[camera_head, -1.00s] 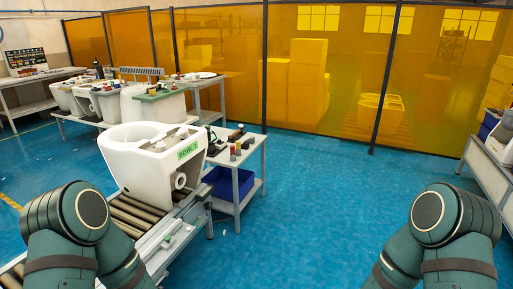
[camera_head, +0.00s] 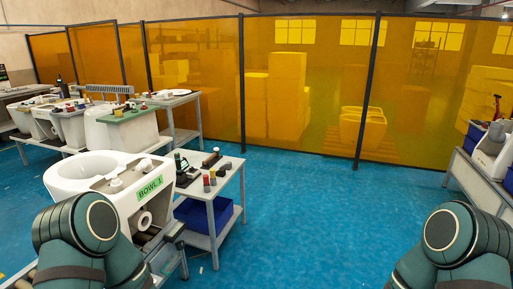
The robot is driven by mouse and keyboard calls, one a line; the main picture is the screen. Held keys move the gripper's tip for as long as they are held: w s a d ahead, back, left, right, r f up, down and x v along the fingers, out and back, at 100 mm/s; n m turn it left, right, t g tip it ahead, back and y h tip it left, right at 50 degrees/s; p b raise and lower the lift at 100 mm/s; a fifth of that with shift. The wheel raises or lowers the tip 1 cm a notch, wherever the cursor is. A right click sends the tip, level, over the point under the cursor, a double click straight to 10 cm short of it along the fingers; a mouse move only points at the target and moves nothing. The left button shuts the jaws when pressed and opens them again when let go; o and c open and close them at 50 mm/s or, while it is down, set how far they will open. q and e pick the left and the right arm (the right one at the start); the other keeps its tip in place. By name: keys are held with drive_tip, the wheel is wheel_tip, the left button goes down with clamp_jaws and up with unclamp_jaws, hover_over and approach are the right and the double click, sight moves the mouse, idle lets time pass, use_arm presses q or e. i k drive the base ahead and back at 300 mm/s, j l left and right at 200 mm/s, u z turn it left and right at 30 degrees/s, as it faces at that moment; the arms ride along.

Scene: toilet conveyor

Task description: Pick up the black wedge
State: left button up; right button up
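I cannot make out a black wedge for certain. Small dark items (camera_head: 212,160) lie on the grey side table (camera_head: 229,181) right of the toilet bowl, too small to identify. The white toilet bowl (camera_head: 112,208), with a green "BOWL 1" label, sits on the roller conveyor at the left. My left arm shows at the lower left and my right arm at the lower right. Both grippers are outside the picture.
A blue bin (camera_head: 205,214) stands on the side table's lower shelf. More benches with white bowls stand at the back left. A bench (camera_head: 480,177) with a white fixture stands at the right. Orange screens (camera_head: 285,90) close the back. The blue floor (camera_head: 330,220) in the middle is clear.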

sight(221, 172)
drive_tip(key=i, duration=2.95)
drive_tip(key=i+l+u, duration=0.2)
drive_tip(key=i, duration=0.55)
drive_tip(key=j, duration=0.1)
